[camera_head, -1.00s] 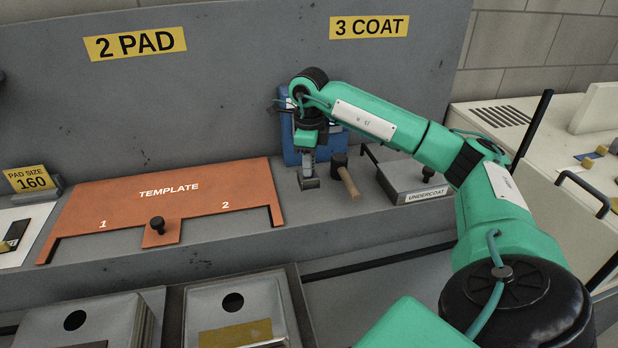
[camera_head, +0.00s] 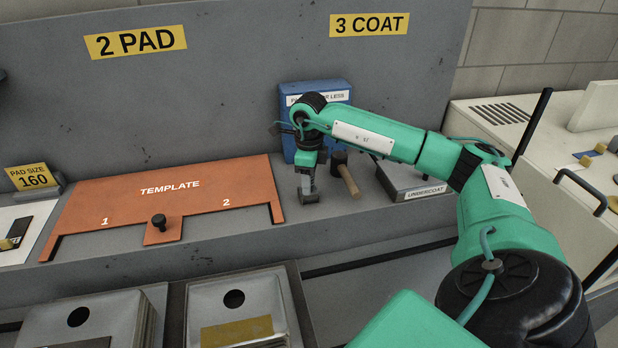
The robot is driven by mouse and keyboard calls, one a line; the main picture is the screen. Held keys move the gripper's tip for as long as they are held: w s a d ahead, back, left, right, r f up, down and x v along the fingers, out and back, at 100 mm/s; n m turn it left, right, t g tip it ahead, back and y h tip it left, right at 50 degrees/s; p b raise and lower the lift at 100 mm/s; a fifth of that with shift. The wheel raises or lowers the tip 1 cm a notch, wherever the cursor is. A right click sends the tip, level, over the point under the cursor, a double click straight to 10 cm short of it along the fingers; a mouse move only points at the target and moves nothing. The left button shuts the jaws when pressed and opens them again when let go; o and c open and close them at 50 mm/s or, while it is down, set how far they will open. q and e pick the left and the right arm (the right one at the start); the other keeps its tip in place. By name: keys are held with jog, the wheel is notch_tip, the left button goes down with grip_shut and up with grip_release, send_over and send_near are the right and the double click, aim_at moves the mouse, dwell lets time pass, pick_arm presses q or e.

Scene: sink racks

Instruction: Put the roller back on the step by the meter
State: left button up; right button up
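The roller (camera_head: 347,178) has a wooden handle and a dark head. It lies on the grey step (camera_head: 330,215), with its handle towards the front. My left gripper is out of view.
An orange template (camera_head: 170,195) with a black knob lies to the left. A grey undercoat tray (camera_head: 405,180) stands right of the roller, partly behind my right arm. Some step between template and roller is clear.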

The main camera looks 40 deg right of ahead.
jog(key=shift+r, duration=0.45)
notch_tip(320, 180, up, 12)
jog(key=b, duration=0.2)
jog(key=shift+f+b, duration=0.25)
jog(key=shift+b, duration=0.05)
